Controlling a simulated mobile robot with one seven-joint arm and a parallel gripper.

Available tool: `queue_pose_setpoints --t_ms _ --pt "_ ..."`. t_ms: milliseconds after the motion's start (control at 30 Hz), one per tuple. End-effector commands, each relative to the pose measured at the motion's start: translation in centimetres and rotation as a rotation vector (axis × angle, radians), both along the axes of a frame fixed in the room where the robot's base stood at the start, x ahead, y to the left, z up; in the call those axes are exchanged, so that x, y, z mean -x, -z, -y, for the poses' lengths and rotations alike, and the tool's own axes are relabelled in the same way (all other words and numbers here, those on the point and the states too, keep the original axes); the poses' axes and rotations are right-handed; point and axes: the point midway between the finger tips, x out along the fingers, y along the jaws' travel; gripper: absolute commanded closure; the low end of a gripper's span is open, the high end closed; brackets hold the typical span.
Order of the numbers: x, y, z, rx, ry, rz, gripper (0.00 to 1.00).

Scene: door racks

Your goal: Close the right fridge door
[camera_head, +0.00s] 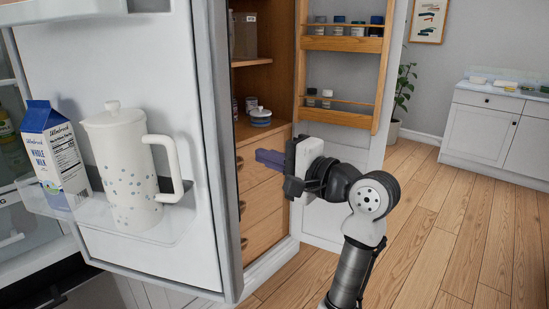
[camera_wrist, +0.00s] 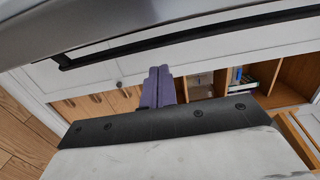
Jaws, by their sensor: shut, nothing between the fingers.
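The right fridge door (camera_head: 150,75) stands open at the left of the head view, its white inner side facing me. Its clear shelf (camera_head: 180,228) holds a blue and white milk carton (camera_head: 58,150) and a white dotted pitcher (camera_head: 122,175). My gripper (camera_head: 258,157) is to the right of the door's edge, with its purple fingers together and empty. In the wrist view the fingers (camera_wrist: 158,75) are pressed side by side. A grey panel with a long black handle (camera_wrist: 180,37) crosses the top of that view, apparently the door's outer side. Contact with the door cannot be told.
Behind the fridge door is a wooden pantry cabinet (camera_head: 265,170) with drawers. Its open door (camera_head: 345,75) has racks of jars and stands behind my gripper. Wooden floor (camera_head: 450,215) is clear at the right, before a white sideboard (camera_head: 495,130).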

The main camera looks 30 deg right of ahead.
Motion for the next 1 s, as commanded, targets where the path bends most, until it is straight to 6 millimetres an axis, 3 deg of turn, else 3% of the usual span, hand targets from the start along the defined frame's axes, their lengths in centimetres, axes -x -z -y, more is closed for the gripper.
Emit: queue_pose_setpoints --t_ms 233,533,1000 --pt "-5.0 -0.2 -2.2 -0.001 -0.003 -0.001 1.0" --pt "-2.6 -0.1 -4.7 0.001 0.001 0.001 1.0" --pt "-2.3 0.0 -5.1 0.0 0.001 0.001 1.0"
